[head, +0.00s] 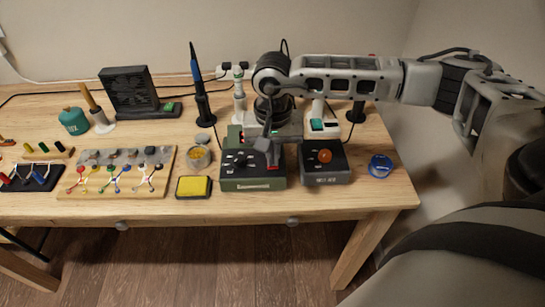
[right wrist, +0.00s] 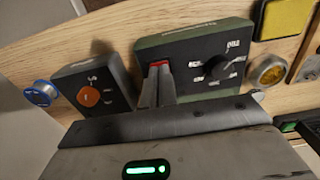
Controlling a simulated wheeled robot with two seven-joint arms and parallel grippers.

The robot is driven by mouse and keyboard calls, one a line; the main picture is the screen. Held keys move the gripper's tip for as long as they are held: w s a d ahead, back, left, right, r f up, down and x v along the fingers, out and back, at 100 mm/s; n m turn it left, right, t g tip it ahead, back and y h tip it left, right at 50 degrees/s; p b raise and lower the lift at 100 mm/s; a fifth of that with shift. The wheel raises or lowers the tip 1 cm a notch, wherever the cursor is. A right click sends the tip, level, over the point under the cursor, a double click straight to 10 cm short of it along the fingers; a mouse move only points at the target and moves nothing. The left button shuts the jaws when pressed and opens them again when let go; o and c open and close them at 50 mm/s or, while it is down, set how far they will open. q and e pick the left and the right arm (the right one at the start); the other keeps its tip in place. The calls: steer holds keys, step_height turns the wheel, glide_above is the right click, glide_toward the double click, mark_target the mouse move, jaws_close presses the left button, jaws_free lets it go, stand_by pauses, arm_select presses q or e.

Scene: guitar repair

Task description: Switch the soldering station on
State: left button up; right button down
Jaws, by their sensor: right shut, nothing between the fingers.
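The soldering station (head: 236,184) is a green box with a dark sloped panel, near the table's front edge. Its black dial (right wrist: 217,66) and printed marks show in the right wrist view. A red switch (right wrist: 162,64) sits on the panel beside the dial. My right gripper (head: 273,160) is over the station's right part, pointing down, its fingers shut and empty. In the right wrist view the right gripper's fingertips (right wrist: 158,72) are at the red switch and partly cover it. I cannot tell whether they touch it. My left gripper is not in view.
A dark box with an orange knob (head: 325,156) stands close on the right, then a blue spool (head: 380,166). A yellow sponge (head: 193,187) and a round tin (head: 198,157) are on the left. A blue-handled iron (head: 196,72) stands in a holder behind.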

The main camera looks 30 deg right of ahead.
steer(key=shift+w+r+p, duration=0.1)
steer(key=shift+r+p, duration=0.25)
steer(key=shift+r, duration=0.2)
steer(key=shift+r+p, duration=1.6)
steer(key=shift+r, duration=1.25)
